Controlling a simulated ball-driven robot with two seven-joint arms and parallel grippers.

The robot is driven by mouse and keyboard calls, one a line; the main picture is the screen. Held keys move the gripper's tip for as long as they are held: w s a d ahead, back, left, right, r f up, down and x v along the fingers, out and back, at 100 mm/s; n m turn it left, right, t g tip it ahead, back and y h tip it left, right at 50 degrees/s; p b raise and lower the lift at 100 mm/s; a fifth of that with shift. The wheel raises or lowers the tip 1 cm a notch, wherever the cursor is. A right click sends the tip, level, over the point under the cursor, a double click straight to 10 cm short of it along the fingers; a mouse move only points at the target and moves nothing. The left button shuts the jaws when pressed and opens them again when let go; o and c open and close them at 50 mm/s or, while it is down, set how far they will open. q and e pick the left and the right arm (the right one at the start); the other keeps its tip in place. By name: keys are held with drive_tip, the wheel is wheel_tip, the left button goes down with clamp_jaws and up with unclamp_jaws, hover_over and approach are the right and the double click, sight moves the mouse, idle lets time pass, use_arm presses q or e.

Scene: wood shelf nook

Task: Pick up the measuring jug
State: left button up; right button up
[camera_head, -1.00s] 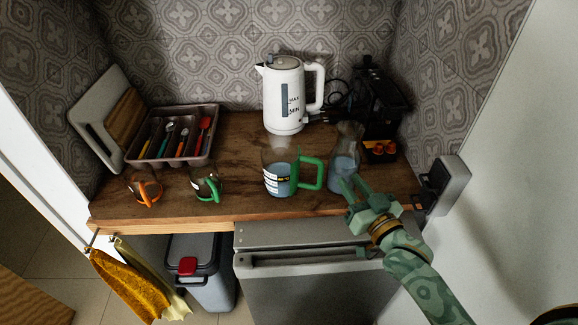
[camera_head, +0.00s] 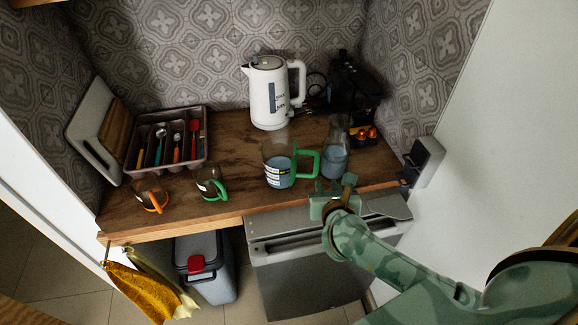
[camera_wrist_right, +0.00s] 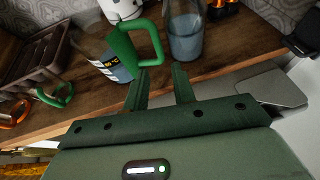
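The measuring jug (camera_head: 279,172) stands upright on the wooden counter, clear with bluish liquid, a printed label and a green handle pointing right. In the right wrist view the jug (camera_wrist_right: 112,62) is at upper left, its green handle just beyond my fingers. My right gripper (camera_head: 335,187) is at the counter's front edge, in front and to the right of the jug. In the right wrist view its two green fingers (camera_wrist_right: 160,86) are apart with nothing between them. The handle looks close to the left finger; I cannot tell whether they touch. My left gripper is not in view.
A glass carafe (camera_head: 335,152) with bluish liquid stands right of the handle. A white kettle (camera_head: 268,98) is behind. Two small cups with green (camera_head: 209,184) and orange (camera_head: 150,195) handles stand left. A cutlery tray (camera_head: 205,152) is farther back. A coffee machine (camera_head: 353,88) stands back right.

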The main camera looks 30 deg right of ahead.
approach(317, 164)
wheel_tip(317, 164, down, 2)
drive_tip(key=w+d, duration=0.1)
drive_tip(key=w, duration=0.2)
drive_tip(key=b+x, duration=0.1)
drive_tip(key=x, duration=0.5)
drive_tip(key=shift+d+b, duration=0.15)
drive_tip(key=shift+b, duration=0.15)
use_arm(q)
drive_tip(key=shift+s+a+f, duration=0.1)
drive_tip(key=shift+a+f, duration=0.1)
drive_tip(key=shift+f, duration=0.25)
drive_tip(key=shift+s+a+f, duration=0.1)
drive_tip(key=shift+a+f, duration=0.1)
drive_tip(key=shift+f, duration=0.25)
use_arm(e)
drive_tip(key=shift+s+r, duration=0.1)
drive_tip(key=shift+r, duration=0.1)
clamp_jaws()
